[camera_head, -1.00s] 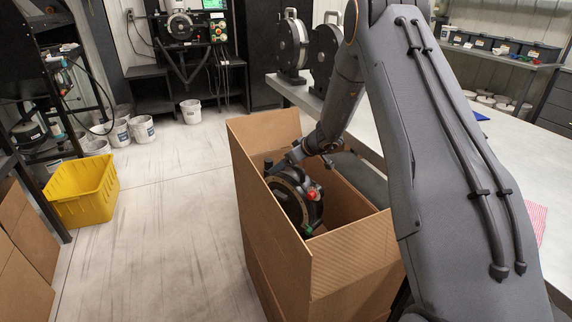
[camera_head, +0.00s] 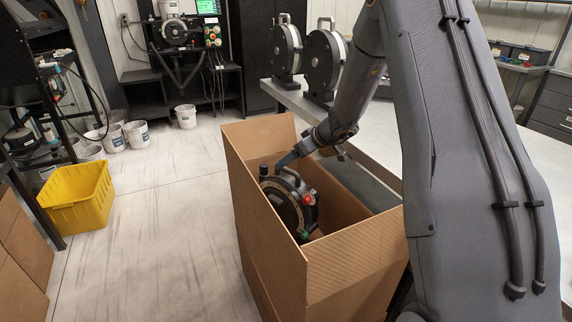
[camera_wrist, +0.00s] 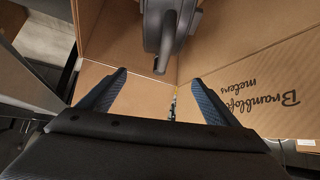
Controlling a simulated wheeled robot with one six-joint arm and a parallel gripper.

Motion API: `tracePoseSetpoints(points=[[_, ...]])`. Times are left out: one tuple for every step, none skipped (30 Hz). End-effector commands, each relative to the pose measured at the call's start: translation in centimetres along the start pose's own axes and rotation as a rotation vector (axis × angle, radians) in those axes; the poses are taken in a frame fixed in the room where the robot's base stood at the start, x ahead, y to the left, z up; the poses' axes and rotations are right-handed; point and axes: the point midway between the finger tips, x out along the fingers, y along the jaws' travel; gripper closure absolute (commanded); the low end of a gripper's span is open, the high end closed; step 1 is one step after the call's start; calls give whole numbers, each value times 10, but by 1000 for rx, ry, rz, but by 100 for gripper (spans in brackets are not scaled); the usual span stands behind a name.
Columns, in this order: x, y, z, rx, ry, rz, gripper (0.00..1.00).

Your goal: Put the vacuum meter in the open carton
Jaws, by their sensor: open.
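The open carton (camera_head: 355,257) stands on the floor in front of the bench, its top open. My gripper (camera_head: 284,160) is just above the meter, inside the carton's mouth. In the wrist view my gripper (camera_wrist: 159,78) has its blue fingers apart with nothing between them; a dark grey part, probably of the meter (camera_wrist: 167,25), shows beyond the tips.
Two round meters (camera_head: 286,48) (camera_head: 323,62) stand on the bench (camera_head: 375,130) behind the carton. A yellow crate (camera_head: 78,200) is on the floor at left, with white buckets (camera_head: 137,134) behind it. The floor between crate and carton is clear.

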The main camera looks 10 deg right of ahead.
Motion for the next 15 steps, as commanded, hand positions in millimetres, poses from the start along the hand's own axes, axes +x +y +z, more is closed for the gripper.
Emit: tracePoseSetpoints(points=[[-8,0,0,0,1,1,16],[-12,1,0,0,1,1,16],[-18,0,0,0,1,1,16],[-21,0,0,1,1,1,16],[-24,0,0,0,0,1,16],[-27,0,0,-1,0,1,16],[-30,0,0,-1,0,1,16],[-31,0,0,0,0,1,16],[-33,0,1,0,-1,0,16],[-34,0,1,1,-1,0,16],[-34,0,1,1,-1,0,16],[-35,0,1,1,-1,0,16],[-35,0,1,1,-1,0,16],[-35,0,1,1,-1,0,16],[-35,0,1,1,-1,0,16]])
